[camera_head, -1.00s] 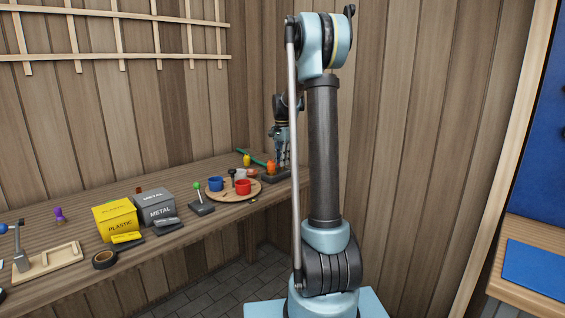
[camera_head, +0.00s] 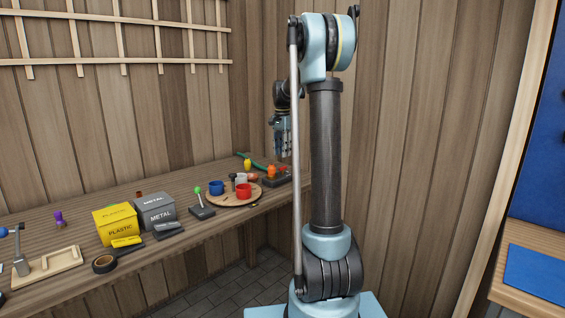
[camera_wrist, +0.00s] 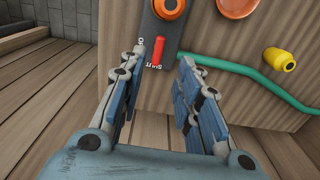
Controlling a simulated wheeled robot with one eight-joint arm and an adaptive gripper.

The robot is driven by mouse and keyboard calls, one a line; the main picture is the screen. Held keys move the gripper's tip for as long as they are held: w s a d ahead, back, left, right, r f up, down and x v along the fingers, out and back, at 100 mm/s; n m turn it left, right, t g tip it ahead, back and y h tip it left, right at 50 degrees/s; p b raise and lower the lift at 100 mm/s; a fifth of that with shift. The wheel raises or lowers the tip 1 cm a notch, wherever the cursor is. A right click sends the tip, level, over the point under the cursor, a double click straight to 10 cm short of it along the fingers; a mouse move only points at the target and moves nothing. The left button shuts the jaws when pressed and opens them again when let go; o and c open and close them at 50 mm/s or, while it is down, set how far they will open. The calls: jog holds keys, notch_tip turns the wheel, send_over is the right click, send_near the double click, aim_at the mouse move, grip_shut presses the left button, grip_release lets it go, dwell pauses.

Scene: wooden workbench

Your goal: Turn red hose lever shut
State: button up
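The red hose lever (camera_wrist: 185,50) shows in the wrist view as a short red bar on a dark plate (camera_wrist: 160,35). White lettering that seems to read SHUT lies beside it, with another partly hidden marking nearer the left finger. My gripper (camera_wrist: 163,58) is open and empty, its fingers spread. An orange round part (camera_wrist: 168,8) sits on the plate, and a green hose (camera_wrist: 245,73) runs off to the right. In the head view my gripper (camera_head: 285,155) hangs above the dark hose base (camera_head: 276,181).
A yellow fitting (camera_wrist: 280,60) and an orange bowl-like thing (camera_wrist: 237,7) are near the hose. In the head view a round wooden board (camera_head: 222,200) with red and blue cups stands left of the base. The yellow plastic box (camera_head: 116,222) and grey metal box (camera_head: 155,210) are farther left.

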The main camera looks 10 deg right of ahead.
jog(key=shift+r, duration=2.75)
jog(key=s+f+n+t, duration=0.1)
jog(key=s+f+n, duration=0.2)
jog(key=s, duration=1)
jog(key=s+f+n, duration=0.3)
jog(key=s, duration=1.1)
jog(key=s+f+n+t, duration=0.1)
jog(key=s+f+n, duration=0.4)
jog(key=s+f, duration=1.1)
jog(key=shift+s+d, duration=0.25)
jog(key=shift+s, duration=0.55)
